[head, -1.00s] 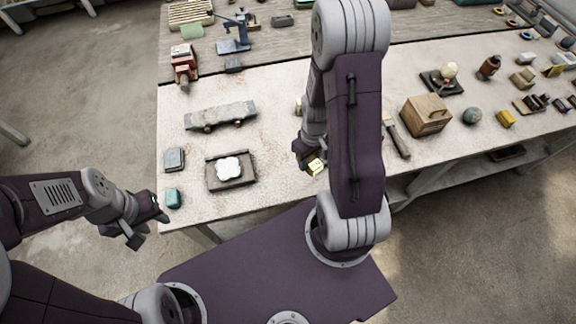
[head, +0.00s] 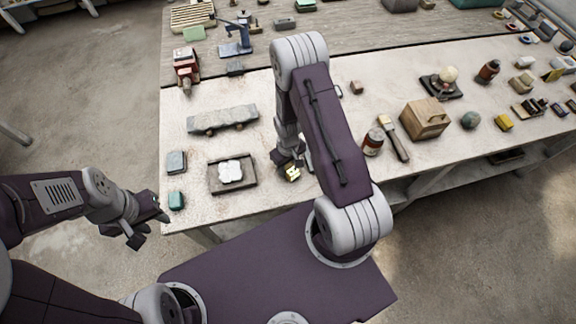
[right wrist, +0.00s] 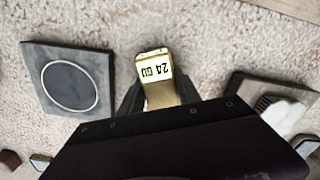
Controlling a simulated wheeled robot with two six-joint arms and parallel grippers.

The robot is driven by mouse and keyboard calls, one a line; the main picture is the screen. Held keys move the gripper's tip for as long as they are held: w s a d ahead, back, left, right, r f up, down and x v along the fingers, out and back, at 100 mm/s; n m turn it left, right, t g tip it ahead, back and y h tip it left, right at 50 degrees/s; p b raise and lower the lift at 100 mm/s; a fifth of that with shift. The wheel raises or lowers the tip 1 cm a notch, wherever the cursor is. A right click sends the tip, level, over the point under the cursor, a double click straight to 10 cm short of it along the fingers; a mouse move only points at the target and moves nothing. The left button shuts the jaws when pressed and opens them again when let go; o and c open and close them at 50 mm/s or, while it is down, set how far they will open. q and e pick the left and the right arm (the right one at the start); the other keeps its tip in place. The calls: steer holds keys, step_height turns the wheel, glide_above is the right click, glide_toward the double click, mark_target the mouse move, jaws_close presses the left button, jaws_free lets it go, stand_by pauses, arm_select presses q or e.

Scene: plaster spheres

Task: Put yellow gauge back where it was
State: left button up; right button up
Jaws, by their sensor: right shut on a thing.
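The yellow gauge (head: 292,173) is a small yellow block with a pale label, held in my right gripper (head: 288,164) over the front part of the table. In the right wrist view the gauge (right wrist: 157,80) shows label marks that read "24 GU" upside down, and it sits between the two dark fingers. I cannot tell whether it touches the table. A dark square plate with a pale ring (right wrist: 70,82) lies beside it in the right wrist view. My left gripper (head: 150,222) is open and empty off the table's front left corner.
A tray with a white lobed piece (head: 213,179) lies left of my right gripper. A teal block (head: 176,200) and a grey block (head: 176,162) lie further left. A grey slab (head: 222,119) is behind. A brown jar (head: 373,142) and a brush (head: 393,139) lie right of my right arm.

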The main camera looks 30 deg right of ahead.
steer(key=shift+f, duration=0.15)
steer(key=o, duration=1.2)
